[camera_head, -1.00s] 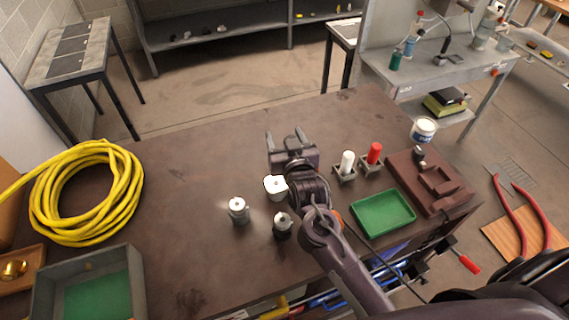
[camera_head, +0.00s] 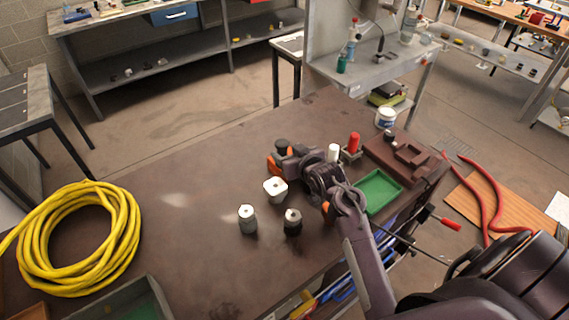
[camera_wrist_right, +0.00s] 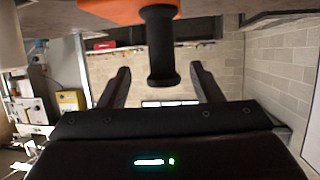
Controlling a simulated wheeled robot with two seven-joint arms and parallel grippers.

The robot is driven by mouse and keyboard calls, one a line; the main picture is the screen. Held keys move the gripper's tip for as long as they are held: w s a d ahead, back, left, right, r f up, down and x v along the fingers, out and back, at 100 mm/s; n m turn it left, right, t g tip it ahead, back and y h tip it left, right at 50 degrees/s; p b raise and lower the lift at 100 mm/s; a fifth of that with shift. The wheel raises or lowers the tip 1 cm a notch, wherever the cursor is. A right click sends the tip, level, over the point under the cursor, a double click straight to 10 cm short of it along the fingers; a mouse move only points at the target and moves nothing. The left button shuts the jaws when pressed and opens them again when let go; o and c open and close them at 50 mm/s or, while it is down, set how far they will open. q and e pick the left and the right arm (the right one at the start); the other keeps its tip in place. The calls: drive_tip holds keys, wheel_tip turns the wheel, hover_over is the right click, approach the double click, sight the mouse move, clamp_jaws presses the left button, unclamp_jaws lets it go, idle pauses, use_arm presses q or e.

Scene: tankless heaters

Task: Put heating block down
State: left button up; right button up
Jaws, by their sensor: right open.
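My right gripper (camera_head: 283,160) is low over the brown worktable (camera_head: 180,170), beyond the white block. In the right wrist view its two fingers (camera_wrist_right: 158,85) are spread apart. A dark upright knob on an orange base (camera_wrist_right: 125,12) shows between them, with no finger clearly touching it; the knob (camera_head: 281,146) also shows at the gripper in the head view. I cannot tell for sure whether this is the heating block. A white block (camera_head: 275,189), a silver cylinder (camera_head: 247,219) and a dark cylinder (camera_head: 292,223) stand nearer. My left gripper is out of view.
A yellow hose coil (camera_head: 120,245) lies on the left of the table, with a grey bin (camera_head: 85,312) nearer. The table's left middle is clear.

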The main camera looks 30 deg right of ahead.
drive_tip(key=shift+w+d+f, duration=0.1)
drive_tip(key=shift+w+d, duration=0.05)
drive_tip(key=shift+w, duration=0.25)
drive_tip(key=shift+w+p, duration=0.3)
drive_tip(key=x, duration=0.1)
drive_tip(key=p+x, duration=0.2)
drive_tip(key=shift+w+a+f, duration=0.1)
drive_tip(key=shift+w+a, duration=0.2)
drive_tip(key=shift+w, duration=0.05)
drive_tip(key=shift+w+d+f, duration=0.1)
drive_tip(key=shift+w+f, duration=0.15)
drive_tip(key=shift+w, duration=0.1)
drive_tip(key=shift+s, duration=0.1)
drive_tip(key=c, duration=0.4)
clamp_jaws()
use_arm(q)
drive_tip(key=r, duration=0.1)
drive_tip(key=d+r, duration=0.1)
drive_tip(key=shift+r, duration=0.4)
use_arm(e)
drive_tip(key=shift+r, duration=0.1)
drive_tip(key=shift+r, duration=0.15)
